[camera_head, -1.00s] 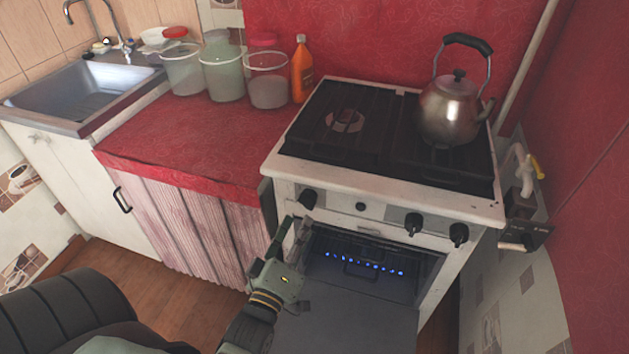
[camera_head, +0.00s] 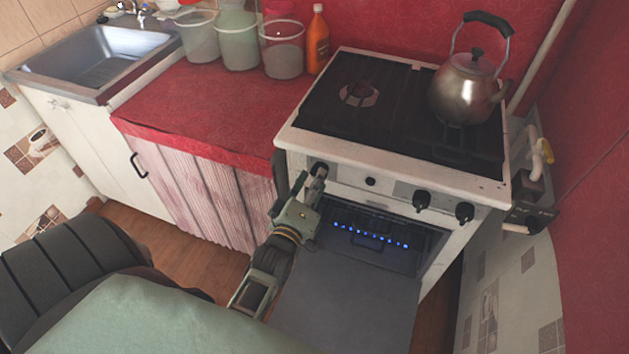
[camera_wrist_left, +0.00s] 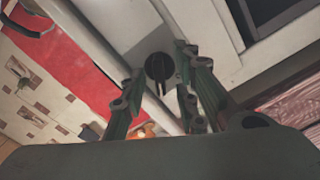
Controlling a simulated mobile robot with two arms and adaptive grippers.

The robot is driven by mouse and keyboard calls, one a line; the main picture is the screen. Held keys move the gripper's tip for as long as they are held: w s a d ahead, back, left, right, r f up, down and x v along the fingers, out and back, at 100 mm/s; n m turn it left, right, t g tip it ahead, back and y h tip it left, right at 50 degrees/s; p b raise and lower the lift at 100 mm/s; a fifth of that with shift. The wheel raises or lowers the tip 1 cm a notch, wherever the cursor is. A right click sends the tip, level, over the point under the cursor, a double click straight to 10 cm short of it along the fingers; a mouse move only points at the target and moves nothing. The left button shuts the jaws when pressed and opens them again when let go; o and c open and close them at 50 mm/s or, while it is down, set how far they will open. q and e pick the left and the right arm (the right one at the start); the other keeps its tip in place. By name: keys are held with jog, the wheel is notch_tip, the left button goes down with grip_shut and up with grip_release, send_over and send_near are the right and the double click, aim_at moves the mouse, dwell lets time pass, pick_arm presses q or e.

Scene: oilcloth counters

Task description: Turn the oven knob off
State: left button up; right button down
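The white stove's oven knob (camera_wrist_left: 158,68) is a round black dial with a raised grip bar. In the left wrist view it sits between the spread fingers of my left gripper (camera_wrist_left: 160,60), with gaps on both sides. In the head view my left gripper (camera_head: 317,172) is at the left end of the stove's front panel and largely covers this knob. The oven (camera_head: 372,240) is open, with a row of blue flames (camera_head: 370,236) burning inside. My right gripper is not in view.
The oven door (camera_head: 345,300) hangs open below my left gripper. Two more black knobs (camera_head: 422,199) (camera_head: 464,212) are on the panel's right. A metal kettle (camera_head: 465,90) stands on the stovetop. A red-covered counter (camera_head: 200,112) with several buckets adjoins the stove's left side.

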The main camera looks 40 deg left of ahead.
pick_arm(q)
jog(key=shift+c, duration=0.4)
grip_shut()
jog(key=shift+m, duration=0.3)
jog(key=shift+m+p, duration=2.15)
jog(key=shift+m, duration=3.45)
